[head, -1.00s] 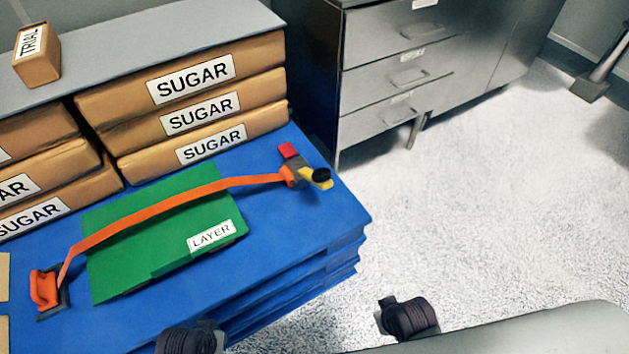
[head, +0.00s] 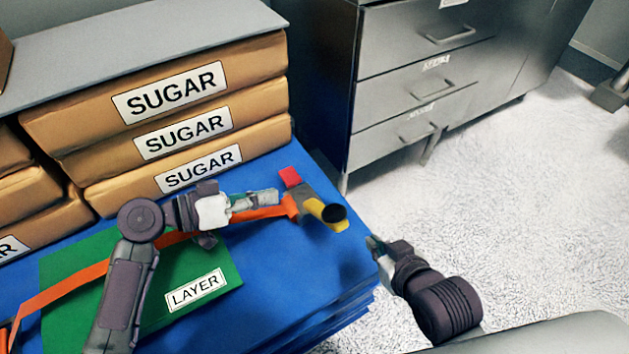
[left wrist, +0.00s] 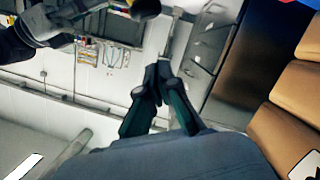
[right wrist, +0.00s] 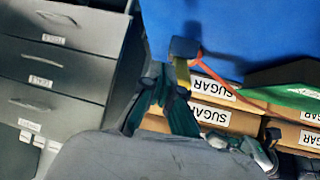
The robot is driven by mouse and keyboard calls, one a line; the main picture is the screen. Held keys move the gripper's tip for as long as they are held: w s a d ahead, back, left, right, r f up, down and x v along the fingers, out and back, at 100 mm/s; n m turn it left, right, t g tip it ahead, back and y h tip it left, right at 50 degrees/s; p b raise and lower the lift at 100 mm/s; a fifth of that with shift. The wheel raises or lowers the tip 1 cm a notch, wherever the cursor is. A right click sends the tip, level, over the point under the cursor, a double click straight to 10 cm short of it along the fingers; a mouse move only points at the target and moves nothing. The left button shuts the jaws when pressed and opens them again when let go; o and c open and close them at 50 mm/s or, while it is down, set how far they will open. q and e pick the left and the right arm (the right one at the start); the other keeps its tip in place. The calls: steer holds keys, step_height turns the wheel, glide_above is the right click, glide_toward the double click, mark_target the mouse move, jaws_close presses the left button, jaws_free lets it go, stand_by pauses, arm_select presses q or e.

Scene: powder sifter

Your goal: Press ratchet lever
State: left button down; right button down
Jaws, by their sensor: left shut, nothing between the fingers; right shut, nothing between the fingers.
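My left gripper (head: 276,197) is shut and empty, just left of the ratchet above the strap. My right gripper (head: 372,243) is shut and empty, right of and nearer than the lever, apart from it. In the right wrist view the yellow lever (right wrist: 182,72) appears close beside the right fingertips (right wrist: 168,80).
A metal drawer cabinet (head: 400,90) stands behind on the right. The pale floor (head: 530,210) to the right is clear.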

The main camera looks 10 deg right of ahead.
mark_target(324, 211)
arm_select(q)
steer(key=shift+r, duration=0.3)
arm_select(e)
steer(key=shift+r, duration=0.15)
steer(key=shift+s, duration=0.1)
arm_select(q)
steer(key=shift+d, duration=0.1)
